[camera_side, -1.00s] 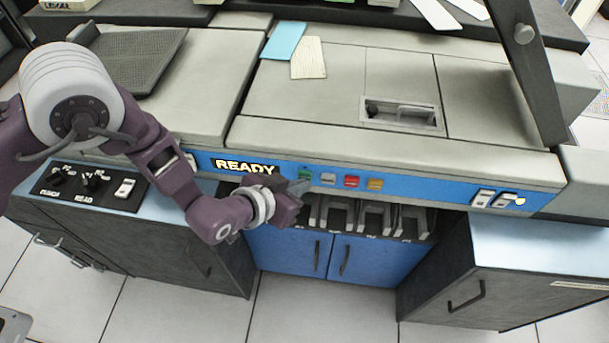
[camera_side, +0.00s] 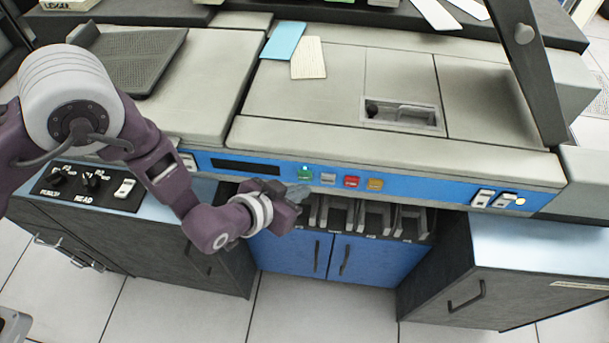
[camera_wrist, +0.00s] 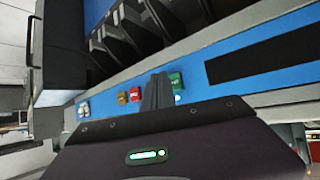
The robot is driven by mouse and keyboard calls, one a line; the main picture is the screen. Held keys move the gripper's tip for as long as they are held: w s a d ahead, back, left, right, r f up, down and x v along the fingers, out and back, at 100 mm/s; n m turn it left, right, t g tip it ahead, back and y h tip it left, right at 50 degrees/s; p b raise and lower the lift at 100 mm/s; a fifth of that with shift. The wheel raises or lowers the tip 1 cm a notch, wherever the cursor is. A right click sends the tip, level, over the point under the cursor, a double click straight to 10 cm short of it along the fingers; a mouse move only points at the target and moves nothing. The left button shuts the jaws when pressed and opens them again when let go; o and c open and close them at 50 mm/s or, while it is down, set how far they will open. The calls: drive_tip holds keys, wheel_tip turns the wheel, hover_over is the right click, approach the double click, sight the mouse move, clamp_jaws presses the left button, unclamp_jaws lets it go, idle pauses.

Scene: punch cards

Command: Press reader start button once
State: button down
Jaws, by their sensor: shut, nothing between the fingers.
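The green button (camera_side: 305,172) sits at the left end of a button row on the blue panel, beside the dark display (camera_side: 246,167). It looks bright in the side view. In the wrist view the green button (camera_wrist: 176,80) shows just right of my fingers, with a small white glow below it. My gripper (camera_side: 299,193) is shut and empty. Its tips are just below the green button in the side view and look apart from it. In the wrist view my gripper (camera_wrist: 157,88) hides part of the panel left of the green button.
A white button (camera_side: 328,178), a red button (camera_side: 351,181) and an orange button (camera_side: 375,184) sit close to the right of the green one. Card stacker slots (camera_side: 375,216) lie below the panel. White switches (camera_side: 483,198) are at the right end.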

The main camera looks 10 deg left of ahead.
drive_tip(key=s, duration=0.5)
idle(0.3)
idle(0.7)
drive_tip(key=w+a+r+n+y, duration=0.1)
drive_tip(key=w+a+r, duration=0.25)
drive_tip(key=r, duration=0.45)
drive_tip(key=w+a+r+n, duration=0.15)
drive_tip(key=a+r, duration=0.25)
drive_tip(key=r, duration=0.4)
drive_tip(key=s+a+r+g+y, duration=0.1)
drive_tip(key=s+a+r, duration=0.2)
drive_tip(key=a+r, duration=0.7)
drive_tip(key=s+a+r+n+g+y, duration=0.1)
drive_tip(key=s+a+r+n+y, duration=0.1)
drive_tip(key=s+a+r, duration=0.55)
drive_tip(key=s+a, duration=0.4)
drive_tip(key=s, duration=0.3)
drive_tip(key=s+a+f+n+g+y, duration=0.1)
drive_tip(key=s+a, duration=0.4)
drive_tip(key=s, duration=0.3)
drive_tip(key=shift+g+y, duration=0.3)
